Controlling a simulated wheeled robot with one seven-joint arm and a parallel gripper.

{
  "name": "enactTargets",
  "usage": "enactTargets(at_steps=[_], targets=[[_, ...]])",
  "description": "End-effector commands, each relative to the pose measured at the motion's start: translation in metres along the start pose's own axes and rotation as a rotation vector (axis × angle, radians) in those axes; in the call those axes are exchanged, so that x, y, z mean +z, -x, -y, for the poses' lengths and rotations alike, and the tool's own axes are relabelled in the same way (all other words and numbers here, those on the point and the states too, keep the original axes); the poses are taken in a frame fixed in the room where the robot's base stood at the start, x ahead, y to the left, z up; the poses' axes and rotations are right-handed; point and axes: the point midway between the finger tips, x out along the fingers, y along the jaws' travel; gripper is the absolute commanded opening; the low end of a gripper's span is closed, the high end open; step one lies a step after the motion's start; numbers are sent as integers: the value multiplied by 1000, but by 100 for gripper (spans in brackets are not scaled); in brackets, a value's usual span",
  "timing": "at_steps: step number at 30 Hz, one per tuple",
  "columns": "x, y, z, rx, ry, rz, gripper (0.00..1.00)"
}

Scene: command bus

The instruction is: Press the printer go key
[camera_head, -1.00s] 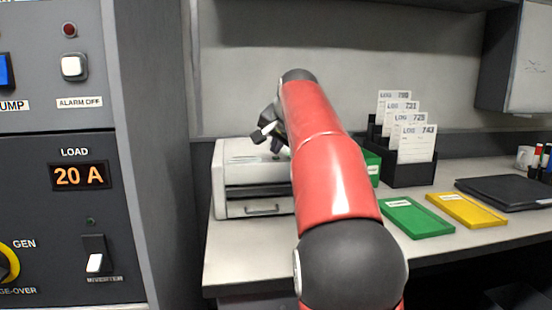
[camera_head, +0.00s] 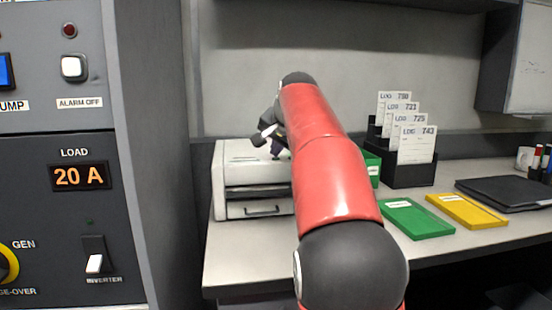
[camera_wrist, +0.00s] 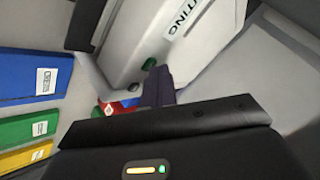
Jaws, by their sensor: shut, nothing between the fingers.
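The white printer (camera_head: 230,175) stands on the left end of the desk, partly hidden behind my arm. My gripper (camera_head: 281,152) is shut and empty, low over the printer's top. In the wrist view the dark fingers (camera_wrist: 158,84) point at the printer's pale casing (camera_wrist: 205,50). A small dark green key-like piece (camera_wrist: 149,63) on that casing is just above the fingertips in the picture. I cannot tell whether the fingers touch the key.
A black rack (camera_head: 410,172) of log cards stands right of my arm. Green (camera_head: 420,220) and yellow (camera_head: 468,211) folders lie on the desk, with a dark binder (camera_head: 505,192) farther right. A tall grey control panel (camera_head: 60,210) stands at the left.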

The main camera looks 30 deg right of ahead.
Motion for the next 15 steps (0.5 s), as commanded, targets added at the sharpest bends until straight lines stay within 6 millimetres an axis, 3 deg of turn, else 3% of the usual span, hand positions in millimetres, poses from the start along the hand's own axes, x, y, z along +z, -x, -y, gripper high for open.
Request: enactTargets(at_steps=[15], targets=[[-7,9,7,0,0,0,0]])
